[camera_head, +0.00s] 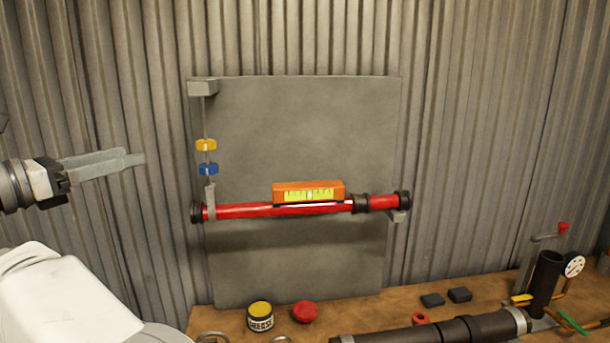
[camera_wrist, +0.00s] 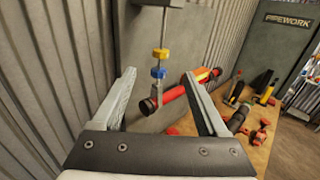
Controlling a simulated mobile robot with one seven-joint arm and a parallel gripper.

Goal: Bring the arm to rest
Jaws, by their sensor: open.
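My gripper (camera_head: 135,159) is open and empty. It is in the air at the left, in front of the corrugated wall and left of the grey board. In the wrist view my gripper's two fingers (camera_wrist: 160,95) stand wide apart, with nothing between them touching. A red pipe (camera_head: 240,210) with black end fittings is held across the board (camera_head: 300,130) on brackets, roughly level. An orange level (camera_head: 309,187) rests on top of the pipe. The pipe also shows in the wrist view (camera_wrist: 172,95), beyond the fingers.
A yellow ring (camera_head: 206,145) and a blue ring (camera_head: 207,169) sit on a thin rod at the board's left. The wooden bench (camera_head: 230,322) below holds a grease tin (camera_head: 260,316), a red cap (camera_head: 304,312), a black pipe (camera_head: 440,332) and a gauge (camera_head: 574,266).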

